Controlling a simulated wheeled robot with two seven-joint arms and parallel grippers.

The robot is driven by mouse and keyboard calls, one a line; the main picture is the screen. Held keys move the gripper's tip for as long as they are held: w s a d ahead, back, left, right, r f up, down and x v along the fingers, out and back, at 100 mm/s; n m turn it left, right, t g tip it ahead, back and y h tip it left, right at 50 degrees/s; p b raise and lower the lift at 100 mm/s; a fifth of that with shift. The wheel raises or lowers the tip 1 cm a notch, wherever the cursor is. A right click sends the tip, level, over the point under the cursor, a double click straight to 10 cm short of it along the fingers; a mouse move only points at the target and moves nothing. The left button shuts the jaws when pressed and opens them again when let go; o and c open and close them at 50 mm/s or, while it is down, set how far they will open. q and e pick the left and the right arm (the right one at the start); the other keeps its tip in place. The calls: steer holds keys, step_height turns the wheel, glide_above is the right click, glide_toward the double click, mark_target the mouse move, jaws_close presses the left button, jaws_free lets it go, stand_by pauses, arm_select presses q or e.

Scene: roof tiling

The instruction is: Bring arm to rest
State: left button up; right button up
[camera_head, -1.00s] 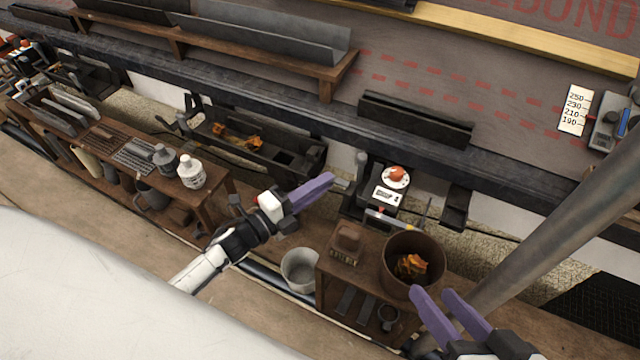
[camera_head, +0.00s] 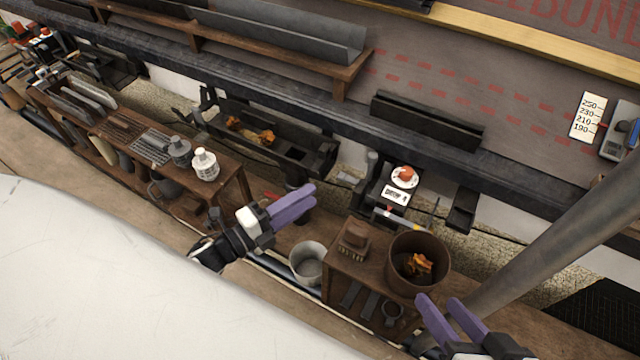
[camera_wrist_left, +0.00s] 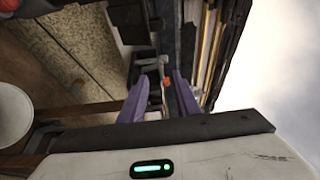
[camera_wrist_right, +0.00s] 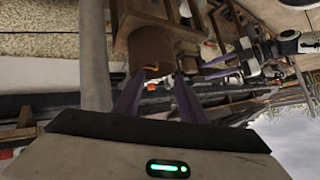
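My left gripper (camera_head: 310,199) is in the middle of the head view, above the gap between the two wooden benches. Its purple fingers stand apart with nothing between them in the left wrist view (camera_wrist_left: 161,77). My right gripper (camera_head: 441,300) is at the bottom right of the head view, in front of the brown bucket (camera_head: 402,282). Its fingers are also apart and empty in the right wrist view (camera_wrist_right: 161,76). Neither gripper appears to touch anything. The left forearm is mostly out of the head view.
A small bench (camera_head: 352,282) holds a brush (camera_head: 354,236) and the bucket with orange scraps. A pale bucket (camera_head: 308,265) stands left of it. The long bench (camera_head: 226,180) carries bottles and tools. A grey pole (camera_head: 560,215) rises at the right.

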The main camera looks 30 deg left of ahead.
arm_select(q)
steer(key=shift+v, duration=1.15)
arm_select(e)
steer(key=shift+d+f, duration=0.25)
steer(key=shift+f, duration=0.25)
steer(key=shift+r, duration=0.1)
